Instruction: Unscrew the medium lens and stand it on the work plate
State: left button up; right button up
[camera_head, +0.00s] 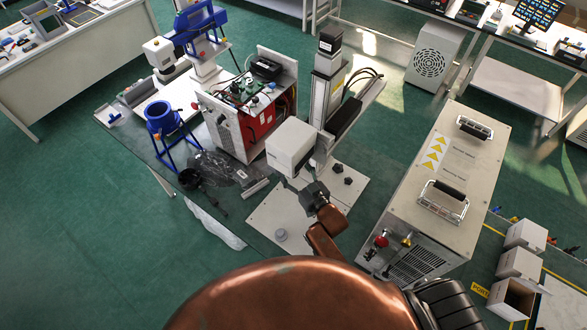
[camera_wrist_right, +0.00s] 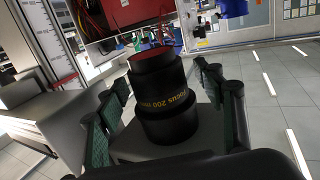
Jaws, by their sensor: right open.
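In the right wrist view a black lens (camera_wrist_right: 165,98) with yellow lettering, "Focus 200" partly legible, stands between my right gripper's fingers (camera_wrist_right: 168,105). The fingers are spread on both sides of it, and I see gaps, so it does not look gripped. Its wider end is against a grey surface, seemingly the white head. I cannot tell whether this is the medium lens. In the head view my right gripper (camera_head: 313,196) is beside and below the white head (camera_head: 292,146) of the lift column (camera_head: 322,97). The lens is hidden there. The light work plate (camera_head: 262,215) lies below. My left gripper is out of view.
A grey disc (camera_head: 281,235) and two small dark knobs (camera_head: 337,168) (camera_head: 348,181) are on the plate. A large grey cabinet (camera_head: 435,190) stands to the right. An open red-fronted box (camera_head: 245,120) and a blue stand (camera_head: 166,123) are to the left. The plate's front left is mostly clear.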

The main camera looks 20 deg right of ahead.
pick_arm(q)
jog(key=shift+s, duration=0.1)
pick_arm(e)
jog(key=shift+c, duration=0.5)
jog(key=c, duration=1.4)
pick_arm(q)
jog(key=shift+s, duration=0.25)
pick_arm(e)
jog(key=o, duration=1.5)
jog(key=shift+c, duration=0.2)
jog(key=shift+o, duration=0.3)
jog(key=shift+f, duration=0.1)
jog(key=o, duration=1)
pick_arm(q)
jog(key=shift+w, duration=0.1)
pick_arm(e)
jog(key=shift+s, duration=0.1)
